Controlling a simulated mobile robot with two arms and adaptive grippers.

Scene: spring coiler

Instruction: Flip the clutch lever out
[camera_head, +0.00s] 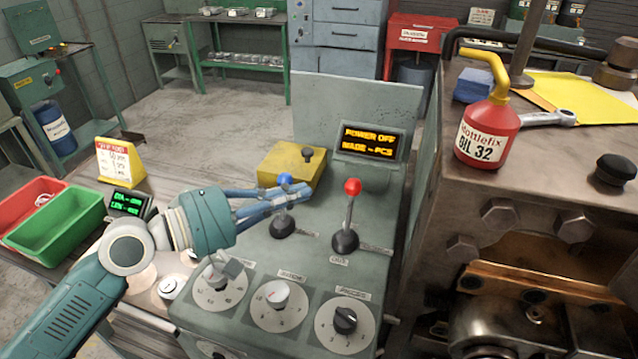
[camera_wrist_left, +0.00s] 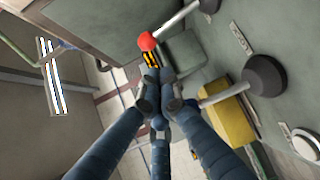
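Two levers stand on the grey-green machine panel. One has a blue knob (camera_head: 285,179) and the other a red knob (camera_head: 352,186). Their labels are too small to read, so I cannot tell which is the clutch lever. My left gripper (camera_head: 308,197) is at the blue-knobbed lever, its fingers drawn together across the rod just below the knob. In the left wrist view, the fingers (camera_wrist_left: 164,85) converge and hide that lever's end; its rod (camera_wrist_left: 217,97) runs behind one finger. I cannot tell whether the rod is between them. The red knob (camera_wrist_left: 148,41) shows beyond the tips. My right gripper is not in view.
Behind the levers are a yellow box (camera_head: 288,166) and a display (camera_head: 369,141) reading "POWER OFF". Several dials (camera_head: 281,304) are in front. A red oil can (camera_head: 487,134) stands on the machine at right. Green (camera_head: 62,222) and red bins lie at left.

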